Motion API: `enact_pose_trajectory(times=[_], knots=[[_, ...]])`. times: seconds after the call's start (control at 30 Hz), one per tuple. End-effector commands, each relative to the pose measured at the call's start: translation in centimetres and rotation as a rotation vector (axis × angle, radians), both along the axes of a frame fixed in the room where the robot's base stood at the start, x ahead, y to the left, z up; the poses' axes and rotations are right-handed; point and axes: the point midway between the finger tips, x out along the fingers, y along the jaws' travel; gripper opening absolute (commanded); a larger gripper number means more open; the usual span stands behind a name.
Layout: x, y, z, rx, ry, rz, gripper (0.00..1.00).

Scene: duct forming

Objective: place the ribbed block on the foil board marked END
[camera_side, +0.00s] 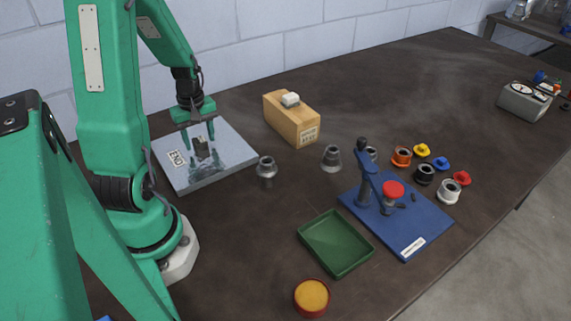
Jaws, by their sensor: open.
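The foil board (225,133) is a shiny silvery slab at the left of the table, and a white label reading END (177,158) stands on its left part. A small dark block (202,150), apparently the ribbed block, is on the board near its middle; its ribs are too small to make out. My gripper (199,143) is open and points down over the board, its two green fingers apart on either side of the block. I cannot tell whether either finger touches it. The block's reflection shows in the foil.
A wooden box (286,122) with a white piece on top stands right of the board. Grey metal fittings (266,168) (332,158) stand nearby. A blue plate (420,222) with a post, a green tray (335,243) and a round orange-topped tin (311,297) lie nearer. Coloured caps sit at right.

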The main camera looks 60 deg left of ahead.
Motion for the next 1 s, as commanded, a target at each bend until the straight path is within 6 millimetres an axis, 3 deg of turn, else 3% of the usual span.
enact_pose_trajectory(times=[0.27, 0.7, 1.0], knots=[[0.1, 0.1, 3.0, 0.003, -0.003, 0.000, 0.54], [0.0, 0.0, 9.6, 0.003, -0.003, 0.000, 0.54], [0.0, 0.0, 11.5, 0.001, 0.000, 0.000, 0.54]])
